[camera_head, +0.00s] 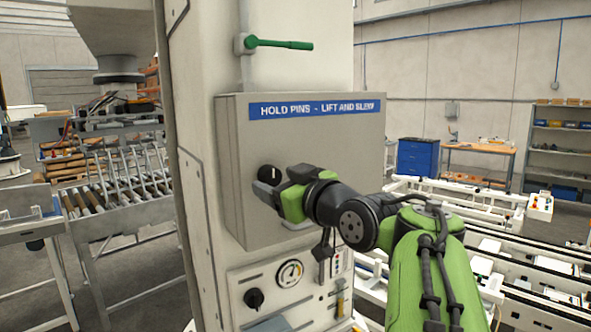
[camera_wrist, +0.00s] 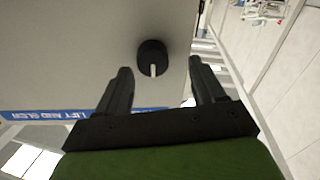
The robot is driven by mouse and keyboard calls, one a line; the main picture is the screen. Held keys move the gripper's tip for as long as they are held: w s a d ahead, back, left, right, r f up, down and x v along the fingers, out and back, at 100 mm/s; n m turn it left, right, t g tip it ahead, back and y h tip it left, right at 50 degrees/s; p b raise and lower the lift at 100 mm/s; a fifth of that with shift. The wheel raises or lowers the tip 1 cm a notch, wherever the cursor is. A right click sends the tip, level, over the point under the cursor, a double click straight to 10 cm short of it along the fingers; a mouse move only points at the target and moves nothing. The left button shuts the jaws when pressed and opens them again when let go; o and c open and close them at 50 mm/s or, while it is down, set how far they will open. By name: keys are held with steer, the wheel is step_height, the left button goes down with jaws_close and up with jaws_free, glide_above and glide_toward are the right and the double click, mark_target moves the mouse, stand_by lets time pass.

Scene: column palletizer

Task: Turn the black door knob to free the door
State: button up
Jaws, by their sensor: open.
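The black door knob (camera_head: 269,174) sits on the left part of a grey cabinet door (camera_head: 330,150), below a blue label reading "HOLD PINS - LIFT AND SLEW". It has a white pointer line, upright in the head view. In the wrist view the knob (camera_wrist: 152,57) lies just beyond my two fingertips, roughly between their lines. My gripper (camera_wrist: 160,72) is open and empty, and its fingers do not appear to touch the knob. In the head view my gripper (camera_head: 268,188) is at the knob's lower right, and my arm hides part of the door. The door looks closed.
A green lever (camera_head: 280,44) is above the cabinet. A lower panel carries a gauge (camera_head: 290,274), another black knob (camera_head: 254,299) and a yellow-handled switch. A roller conveyor (camera_head: 120,180) stands left; white rails and a blue cabinet (camera_head: 418,158) are right.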

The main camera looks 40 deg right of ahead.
steer(key=shift+w+d, duration=0.35)
steer(key=shift+w, duration=0.35)
steer(key=shift+w+d, duration=0.3)
steer(key=shift+w, duration=0.35)
steer(key=shift+s+a, duration=0.2)
steer(key=c, duration=0.4)
steer(key=shift+d+f, duration=0.1)
steer(key=c, duration=0.7)
